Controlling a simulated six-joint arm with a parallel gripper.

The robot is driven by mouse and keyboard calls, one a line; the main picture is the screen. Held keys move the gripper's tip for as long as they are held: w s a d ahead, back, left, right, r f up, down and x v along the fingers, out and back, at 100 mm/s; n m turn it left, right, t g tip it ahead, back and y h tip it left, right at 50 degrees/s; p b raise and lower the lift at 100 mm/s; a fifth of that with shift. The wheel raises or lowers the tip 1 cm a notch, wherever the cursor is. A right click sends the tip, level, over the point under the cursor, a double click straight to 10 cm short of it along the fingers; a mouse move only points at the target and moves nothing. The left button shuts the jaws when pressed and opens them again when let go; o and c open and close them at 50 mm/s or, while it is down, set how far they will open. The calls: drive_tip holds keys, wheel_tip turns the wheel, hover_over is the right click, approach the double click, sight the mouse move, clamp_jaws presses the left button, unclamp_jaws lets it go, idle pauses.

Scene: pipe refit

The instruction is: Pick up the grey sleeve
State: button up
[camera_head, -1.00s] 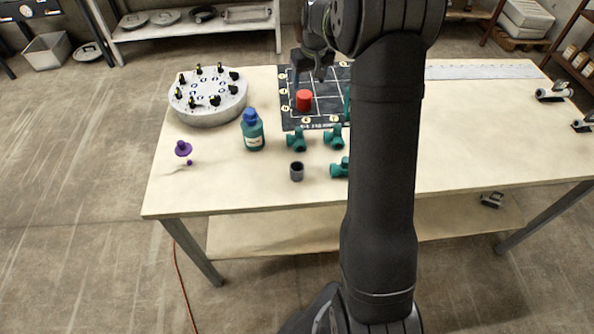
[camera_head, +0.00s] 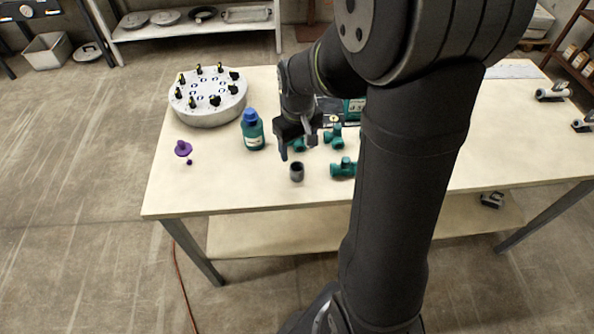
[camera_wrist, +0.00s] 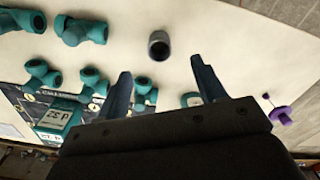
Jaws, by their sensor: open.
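The grey sleeve (camera_head: 297,172) is a short dark grey tube standing upright near the front edge of the table. In the wrist view the sleeve (camera_wrist: 159,46) shows its open end, beyond the fingertips and between their lines. My gripper (camera_head: 295,151) is open and empty, above and a little behind the sleeve in the head view. In the wrist view my gripper (camera_wrist: 160,70) has its two fingers spread wide, and neither touches the sleeve.
Teal pipe fittings (camera_head: 343,168) lie right of and behind the sleeve. A teal bottle with a blue cap (camera_head: 253,131) stands to the left, with a purple part (camera_head: 183,148) further left. A round grey fixture (camera_head: 208,100) is at the back left. The table front left is clear.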

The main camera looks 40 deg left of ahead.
sight(298, 172)
drive_tip(key=f, duration=1)
drive_tip(key=shift+w+a+f, duration=0.2)
drive_tip(key=shift+w+f, duration=0.05)
drive_tip(key=shift+f, duration=0.05)
drive_tip(key=shift+c, duration=0.2)
drive_tip(key=c, duration=1)
